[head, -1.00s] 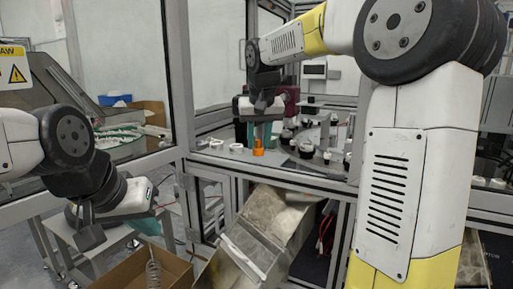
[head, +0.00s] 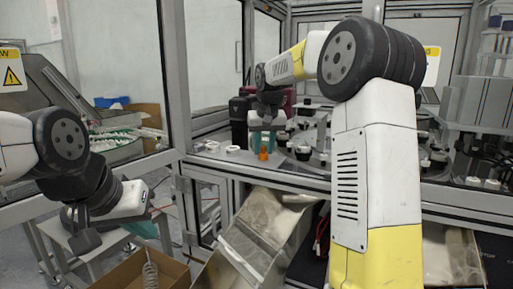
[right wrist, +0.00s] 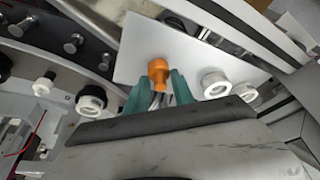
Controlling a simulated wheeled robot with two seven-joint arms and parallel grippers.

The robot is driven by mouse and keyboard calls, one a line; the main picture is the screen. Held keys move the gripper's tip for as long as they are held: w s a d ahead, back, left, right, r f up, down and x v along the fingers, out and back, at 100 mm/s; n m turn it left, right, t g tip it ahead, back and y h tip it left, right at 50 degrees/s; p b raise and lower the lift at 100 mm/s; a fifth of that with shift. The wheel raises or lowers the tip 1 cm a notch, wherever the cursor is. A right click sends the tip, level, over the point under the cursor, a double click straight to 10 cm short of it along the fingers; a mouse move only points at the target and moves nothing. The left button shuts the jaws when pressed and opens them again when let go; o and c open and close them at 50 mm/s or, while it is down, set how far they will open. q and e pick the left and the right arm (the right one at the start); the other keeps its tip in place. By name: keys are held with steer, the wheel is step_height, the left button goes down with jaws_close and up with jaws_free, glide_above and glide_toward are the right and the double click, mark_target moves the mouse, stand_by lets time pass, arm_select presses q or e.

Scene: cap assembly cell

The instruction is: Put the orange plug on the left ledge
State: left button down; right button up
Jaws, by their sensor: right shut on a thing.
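The orange plug (head: 263,155) is at the left part of the cell's work surface. In the right wrist view the plug (right wrist: 160,72) sits between the teal fingertips of my right gripper (right wrist: 160,84), which is shut on it. In the head view my right gripper (head: 263,142) is directly above the plug. A pale flat plate (right wrist: 137,45) lies beneath in the right wrist view; I cannot tell whether the plug touches it. The left ledge is probably the flat strip (head: 222,157) with white rings. My left gripper (head: 145,229) hangs low at the left, its fingertips unclear.
White rings (head: 233,149) lie left of the plug; one (right wrist: 215,84) is close beside my right fingers. A round table (head: 310,135) with several black and white parts stands to the right. A frame post (head: 176,80) is at the left. A cardboard box (head: 150,272) is below.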

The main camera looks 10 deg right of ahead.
steer(key=shift+f, duration=0.15)
steer(key=o, duration=1)
steer(key=shift+c, duration=0.2)
steer(key=v, duration=1.2)
steer(key=s+f, duration=0.4)
steer(key=s, duration=0.6)
steer(key=s+f+t+y, duration=0.1)
steer(key=s+f, duration=0.4)
steer(key=s, duration=0.5)
steer(key=s+f+y, duration=0.1)
steer(key=s+f, duration=0.4)
steer(key=s, duration=0.5)
steer(key=shift+f+t, duration=0.2)
steer(key=shift+t, duration=0.1)
steer(key=shift+d, duration=0.1)
